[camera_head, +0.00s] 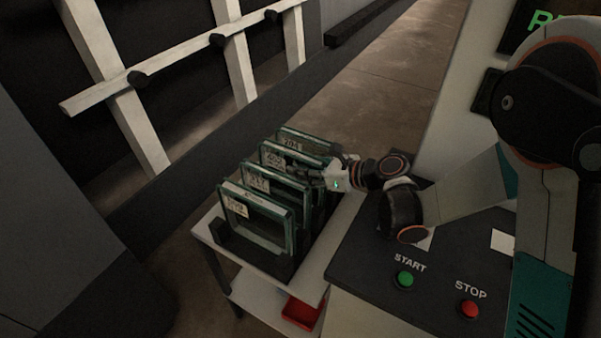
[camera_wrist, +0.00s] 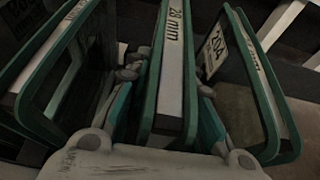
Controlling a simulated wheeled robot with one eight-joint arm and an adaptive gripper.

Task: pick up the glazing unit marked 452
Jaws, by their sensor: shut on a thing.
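Several green-edged glazing units stand upright in a rack on a small cart. The second from the back (camera_head: 296,160) has a small label that may read 452, too small to be sure. My gripper (camera_head: 318,178) is at its right end. In the wrist view, my gripper (camera_wrist: 168,85) straddles a unit (camera_wrist: 171,70) whose edge reads 28 mm, one finger on each side. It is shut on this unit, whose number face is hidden. The unit marked 204 (camera_wrist: 232,75) stands to its right there; it is the rearmost in the head view (camera_head: 300,142).
Two nearer units (camera_head: 262,222) stand close in the same dark rack (camera_head: 262,258). A red tray (camera_head: 302,313) lies on the cart's lower shelf. A control panel with START (camera_head: 405,279) and STOP (camera_head: 469,308) buttons is right of the cart. The washer's pale frame (camera_head: 238,62) stands behind left.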

